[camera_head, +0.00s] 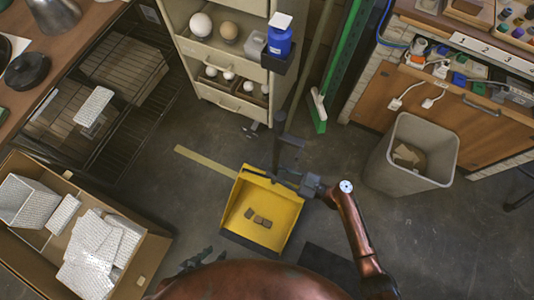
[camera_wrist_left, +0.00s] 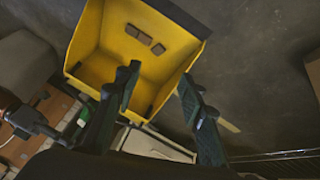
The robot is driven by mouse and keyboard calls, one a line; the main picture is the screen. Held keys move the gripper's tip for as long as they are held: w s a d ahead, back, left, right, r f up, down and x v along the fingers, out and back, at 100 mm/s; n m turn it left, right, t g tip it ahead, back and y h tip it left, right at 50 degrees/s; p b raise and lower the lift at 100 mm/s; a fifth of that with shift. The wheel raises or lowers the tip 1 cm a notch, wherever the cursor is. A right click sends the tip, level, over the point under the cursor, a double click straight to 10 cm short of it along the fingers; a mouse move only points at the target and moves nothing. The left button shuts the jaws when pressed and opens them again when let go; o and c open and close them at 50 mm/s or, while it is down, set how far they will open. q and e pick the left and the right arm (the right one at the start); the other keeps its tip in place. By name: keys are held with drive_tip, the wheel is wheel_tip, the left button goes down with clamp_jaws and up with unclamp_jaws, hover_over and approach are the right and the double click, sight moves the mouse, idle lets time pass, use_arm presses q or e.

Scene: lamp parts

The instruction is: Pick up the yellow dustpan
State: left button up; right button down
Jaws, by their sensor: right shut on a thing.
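The yellow dustpan (camera_head: 283,214) is in the lower middle of the head view, with a few small brown pieces (camera_head: 262,221) in its pan. A dark upright handle (camera_head: 278,150) rises at its back edge. My right gripper (camera_head: 287,177) is shut on the dustpan at the handle's base. I cannot tell if the pan is off the floor. My left gripper (camera_head: 197,261) is low and left of the pan, mostly hidden by my body. In the left wrist view, its fingers (camera_wrist_left: 160,92) are open and empty, with the dustpan (camera_wrist_left: 95,45) beyond them.
A cardboard box (camera_head: 150,255) with white blocks stands at the left. A grey bin (camera_head: 378,165) stands at the right, and a green broom (camera_head: 318,110) leans behind. A pale yellow strip (camera_head: 205,160) lies on the floor. Clear floor lies between pan and bin.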

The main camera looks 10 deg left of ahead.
sight(277, 144)
idle(0.3)
drive_tip(key=shift+r, duration=0.2)
drive_tip(key=shift+w+r, duration=0.1)
drive_tip(key=shift+r, duration=0.05)
